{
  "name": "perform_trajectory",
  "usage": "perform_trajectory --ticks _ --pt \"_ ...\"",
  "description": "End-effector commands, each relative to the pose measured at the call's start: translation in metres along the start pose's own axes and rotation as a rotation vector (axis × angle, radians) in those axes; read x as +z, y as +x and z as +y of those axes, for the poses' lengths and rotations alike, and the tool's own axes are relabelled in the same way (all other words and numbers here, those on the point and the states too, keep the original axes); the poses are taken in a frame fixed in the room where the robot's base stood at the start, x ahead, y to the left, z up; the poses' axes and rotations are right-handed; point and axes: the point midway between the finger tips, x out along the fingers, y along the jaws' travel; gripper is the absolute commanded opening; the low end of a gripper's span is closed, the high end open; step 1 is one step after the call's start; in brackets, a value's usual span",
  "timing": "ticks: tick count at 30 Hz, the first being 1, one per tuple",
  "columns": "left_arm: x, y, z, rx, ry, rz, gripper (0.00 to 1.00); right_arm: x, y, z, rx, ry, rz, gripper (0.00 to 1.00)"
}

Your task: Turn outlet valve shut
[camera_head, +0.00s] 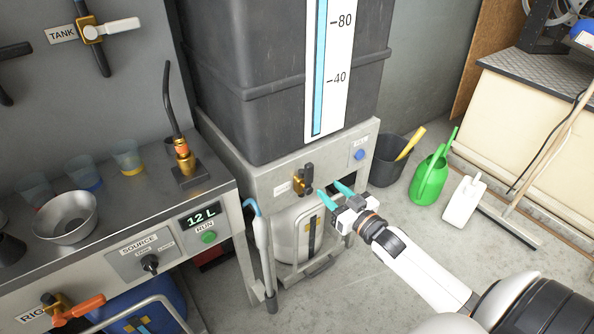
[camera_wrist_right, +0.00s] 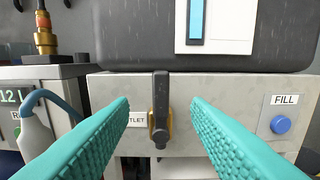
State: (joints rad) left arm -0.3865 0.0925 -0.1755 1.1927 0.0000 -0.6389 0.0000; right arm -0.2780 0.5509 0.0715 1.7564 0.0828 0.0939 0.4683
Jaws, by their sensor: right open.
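The outlet valve (camera_head: 303,181) is a brass body with a dark lever on the grey tank stand's front panel. In the right wrist view the outlet valve (camera_wrist_right: 160,120) is centred, its lever upright in the picture. Its label is partly hidden, with "TLET" showing. My right gripper (camera_head: 334,195) is open, its teal fingers pointing at the panel. In the wrist view the fingers of the right gripper (camera_wrist_right: 160,104) lie on either side of the lever, with clear gaps and nothing held. My left gripper is not in view.
A blue FILL button (camera_wrist_right: 281,124) is right of the valve. A dark tank (camera_head: 265,85) stands above. A pale wand with a teal top (camera_head: 262,245) stands left of the cabinet. A dark bucket (camera_head: 385,170) and a green watering can (camera_head: 429,180) are on the floor at right.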

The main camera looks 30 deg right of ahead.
Motion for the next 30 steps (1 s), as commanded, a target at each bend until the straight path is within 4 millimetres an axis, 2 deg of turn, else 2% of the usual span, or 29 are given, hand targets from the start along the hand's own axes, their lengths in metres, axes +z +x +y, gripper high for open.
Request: perform_trajectory --ticks 9,15,21,29,30 --pt "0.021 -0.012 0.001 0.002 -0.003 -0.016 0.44 0.000 0.063 -0.001 -0.001 -0.003 -0.002 0.44" --pt "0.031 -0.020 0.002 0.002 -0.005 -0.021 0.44 -0.001 0.091 -0.001 -0.001 -0.002 -0.001 0.44" --pt "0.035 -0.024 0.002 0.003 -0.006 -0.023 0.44 -0.001 0.102 -0.001 -0.001 -0.002 0.002 0.44" --pt "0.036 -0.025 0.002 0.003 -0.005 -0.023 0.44 0.000 0.103 0.000 -0.001 -0.002 0.002 0.44" --pt "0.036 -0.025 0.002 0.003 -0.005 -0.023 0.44 0.000 0.103 0.000 -0.001 -0.002 0.002 0.40"
